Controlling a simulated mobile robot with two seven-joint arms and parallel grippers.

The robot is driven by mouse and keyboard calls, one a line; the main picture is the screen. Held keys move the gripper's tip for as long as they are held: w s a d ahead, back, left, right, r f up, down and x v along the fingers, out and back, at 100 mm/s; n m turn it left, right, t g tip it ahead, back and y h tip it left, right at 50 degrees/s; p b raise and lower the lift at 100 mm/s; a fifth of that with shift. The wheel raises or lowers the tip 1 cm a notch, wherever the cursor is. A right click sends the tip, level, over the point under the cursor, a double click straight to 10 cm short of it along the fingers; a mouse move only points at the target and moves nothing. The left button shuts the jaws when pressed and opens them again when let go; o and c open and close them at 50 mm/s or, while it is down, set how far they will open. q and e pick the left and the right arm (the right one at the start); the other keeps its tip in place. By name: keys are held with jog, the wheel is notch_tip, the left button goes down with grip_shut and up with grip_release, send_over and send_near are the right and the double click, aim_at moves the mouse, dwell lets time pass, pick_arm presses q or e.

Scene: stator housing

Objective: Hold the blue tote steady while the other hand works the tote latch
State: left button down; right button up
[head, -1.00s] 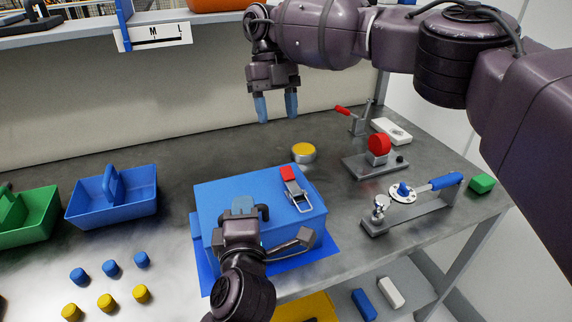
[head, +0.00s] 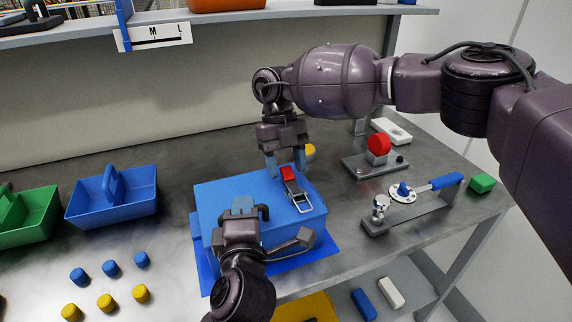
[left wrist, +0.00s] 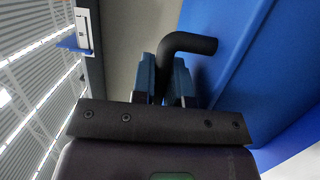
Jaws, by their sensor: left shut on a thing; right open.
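The blue tote (head: 225,195) stands closed on a blue mat (head: 202,275) at the bench's front. Its latch (head: 297,194), with a red tab (head: 288,174) and a metal loop, is on the right part of the lid. My left gripper (head: 244,208) is shut on the tote's dark handle at the front; the left wrist view shows the black bent handle (left wrist: 190,42) between the fingers. My right gripper (head: 285,168) is open, pointing down, with its fingers at the red tab. I cannot tell whether they touch it.
A blue carrier (head: 135,200) and a green carrier (head: 30,225) stand to the left, with several blue and yellow pegs in front. A red-knobbed fixture (head: 378,150) and a blue-handled fixture (head: 420,198) stand right. A yellow-topped can (head: 310,151) is partly hidden behind my right gripper.

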aim_at(296, 191)
jog(key=shift+f, duration=0.1)
jog(key=shift+c, duration=0.4)
grip_shut()
